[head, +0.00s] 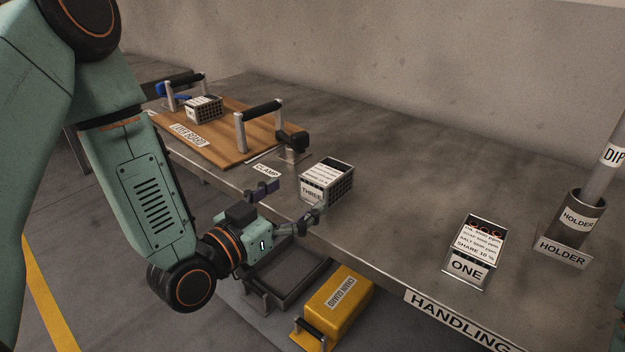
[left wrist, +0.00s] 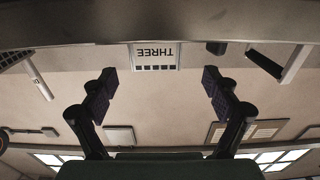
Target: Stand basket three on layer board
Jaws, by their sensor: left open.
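Basket three (head: 341,187), a small dark mesh basket with a white THREE label, stands upright on the bench near its front edge. It also shows, upside down, at the top of the left wrist view (left wrist: 155,56). My left gripper (head: 292,201) is open and empty, just in front of the basket and apart from it. In the left wrist view its two fingers (left wrist: 214,91) are spread wide, with the basket beyond the gap. The layer board (head: 225,143) is a wooden board with two black handles, farther left on the bench. My right gripper is not in view.
Another basket (head: 204,111) stands on the layer board between the handles. A black clamp (head: 292,140) sits at the board's right end. A tray marked ONE (head: 467,268) and a holder (head: 584,220) are at right. A yellow chain guard (head: 338,305) lies below the bench.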

